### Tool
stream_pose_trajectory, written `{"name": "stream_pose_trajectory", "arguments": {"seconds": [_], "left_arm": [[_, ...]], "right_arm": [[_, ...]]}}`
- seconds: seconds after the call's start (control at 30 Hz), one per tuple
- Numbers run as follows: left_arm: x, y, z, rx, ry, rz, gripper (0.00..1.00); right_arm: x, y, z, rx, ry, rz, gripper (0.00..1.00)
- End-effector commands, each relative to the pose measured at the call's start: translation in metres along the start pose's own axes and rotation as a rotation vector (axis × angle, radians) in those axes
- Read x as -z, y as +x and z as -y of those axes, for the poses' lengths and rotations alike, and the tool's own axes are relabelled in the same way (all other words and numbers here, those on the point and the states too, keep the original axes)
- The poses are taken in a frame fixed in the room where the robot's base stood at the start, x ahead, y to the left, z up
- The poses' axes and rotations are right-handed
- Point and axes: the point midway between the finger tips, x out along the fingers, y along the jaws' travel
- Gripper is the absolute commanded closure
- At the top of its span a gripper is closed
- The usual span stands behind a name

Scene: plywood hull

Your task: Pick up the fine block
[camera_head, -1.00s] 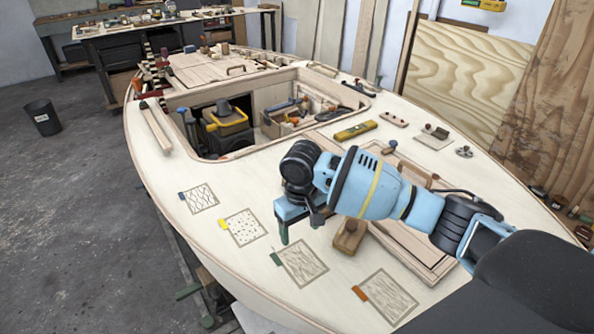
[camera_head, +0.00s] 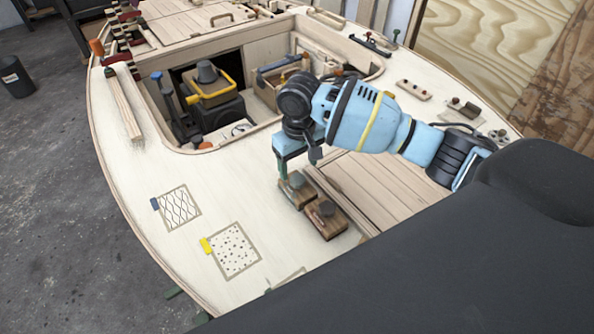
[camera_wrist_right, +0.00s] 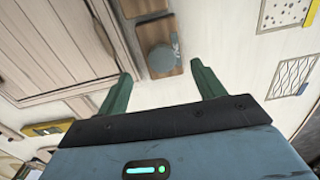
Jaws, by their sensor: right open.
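Two wooden blocks with knobs sit side by side on the pale deck, and no readable label tells me which is the fine one. The farther block (camera_head: 297,190) has a grey-green knob; the nearer, browner block (camera_head: 326,217) has a dark knob. My right gripper (camera_head: 289,172) is above the farther block, partly covering it. In the wrist view the right gripper (camera_wrist_right: 163,88) is open, and a block with a round grey knob (camera_wrist_right: 160,60) shows beyond and between its green fingers. The other block (camera_wrist_right: 143,8) is cut off at the top edge. My left gripper is not in view.
A planked hatch (camera_head: 375,190) lies right of the blocks. An open well with a yellow-rimmed machine (camera_head: 210,85) lies beyond. Outlined patches with a blue tag (camera_head: 178,208) and a yellow tag (camera_head: 233,250) mark the bare deck to the left.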

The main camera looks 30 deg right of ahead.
Motion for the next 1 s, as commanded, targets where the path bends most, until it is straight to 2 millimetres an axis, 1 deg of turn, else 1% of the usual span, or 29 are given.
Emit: {"name": "stream_pose_trajectory", "arguments": {"seconds": [0.27, 0.37, 0.53, 0.73, 0.83, 1.0], "left_arm": [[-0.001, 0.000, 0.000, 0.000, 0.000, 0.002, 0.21], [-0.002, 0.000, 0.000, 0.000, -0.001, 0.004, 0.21], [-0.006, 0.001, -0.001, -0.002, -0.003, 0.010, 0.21], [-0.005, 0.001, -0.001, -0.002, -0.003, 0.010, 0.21], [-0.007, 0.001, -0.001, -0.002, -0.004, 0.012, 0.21], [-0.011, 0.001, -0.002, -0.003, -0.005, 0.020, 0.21]], "right_arm": [[0.000, 0.001, 0.000, 0.000, -0.001, 0.001, 0.32], [-0.001, 0.008, 0.000, 0.001, 0.000, 0.003, 0.32], [-0.001, 0.025, 0.001, 0.001, 0.000, 0.004, 0.32], [-0.001, 0.029, 0.001, 0.000, -0.001, 0.001, 0.32], [-0.001, 0.041, 0.002, 0.000, -0.001, 0.003, 0.32], [-0.002, 0.066, 0.004, 0.000, -0.001, 0.003, 0.32]]}}
